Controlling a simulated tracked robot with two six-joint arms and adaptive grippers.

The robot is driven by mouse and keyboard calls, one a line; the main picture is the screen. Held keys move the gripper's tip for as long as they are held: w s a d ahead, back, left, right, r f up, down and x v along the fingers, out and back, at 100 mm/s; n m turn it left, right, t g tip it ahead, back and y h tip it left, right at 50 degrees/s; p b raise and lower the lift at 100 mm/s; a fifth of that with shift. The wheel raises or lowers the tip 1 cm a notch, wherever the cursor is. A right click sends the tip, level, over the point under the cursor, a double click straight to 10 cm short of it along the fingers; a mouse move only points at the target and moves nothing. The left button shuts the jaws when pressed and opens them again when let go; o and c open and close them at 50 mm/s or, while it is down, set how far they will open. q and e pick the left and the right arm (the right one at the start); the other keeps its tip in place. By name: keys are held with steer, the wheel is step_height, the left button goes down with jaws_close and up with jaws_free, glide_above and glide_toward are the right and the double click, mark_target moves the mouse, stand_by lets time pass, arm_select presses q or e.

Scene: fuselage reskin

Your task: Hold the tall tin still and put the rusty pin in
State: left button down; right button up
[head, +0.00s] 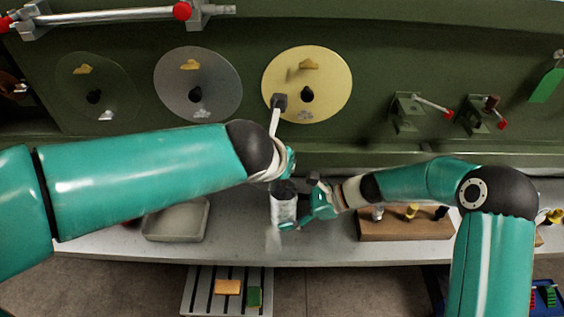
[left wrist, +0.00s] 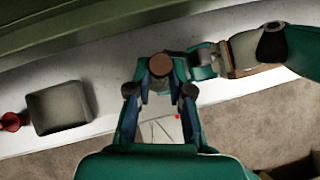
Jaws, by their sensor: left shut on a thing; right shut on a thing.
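The tall tin (head: 284,208) is a pale grey cylinder with a dark upper end, upright near the bench's front edge in the head view. My right gripper (head: 305,212) reaches it from the right and is shut on its side. My left gripper (head: 287,178) is above the tin, partly hidden by its own arm. In the left wrist view my left gripper (left wrist: 159,82) is shut on the rusty pin (left wrist: 160,65), whose round brown end faces the camera. My right gripper (left wrist: 196,63) is close beside it there. Whether the pin enters the tin is hidden.
A grey tray (head: 177,221) lies on the bench to the left. A wooden block (head: 405,228) with several small fittings stands to the right. Discs, including a yellow one (head: 325,75), are on the green panel behind. A slatted stand (head: 200,292) is below the bench front.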

arm_select(q)
steer(key=shift+f, duration=0.15)
steer(key=shift+f, duration=2.35)
steer(key=c, duration=1)
jaws_free()
steer(key=shift+r, duration=0.1)
step_height(320, 180, up, 8)
steer(key=shift+f, duration=0.1)
